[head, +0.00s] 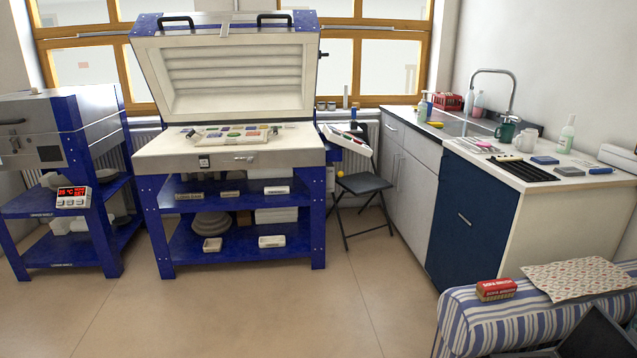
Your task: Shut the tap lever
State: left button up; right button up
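The tap (513,90) is a tall chrome spout that curves over the sink at the back of the counter on the right. Its lever is too small to make out, and I cannot tell its position or whether water runs. A green mug (505,132) stands in front of the tap's base and hides part of it. The sink (452,124) is partly visible to the left of the mug. Neither of my grippers is in view.
The counter front (472,217) and a striped-cloth surface (470,318) with a red box (496,289) stand on the right. A folding chair (362,185) stands between the open kiln (230,155) and the counter. The middle floor is clear.

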aim_at(518, 119)
jog(key=u, duration=0.25)
jog(key=i, duration=2.25)
jog(key=z, duration=1.1)
jog(key=i, duration=1.15)
jog(key=z, duration=1)
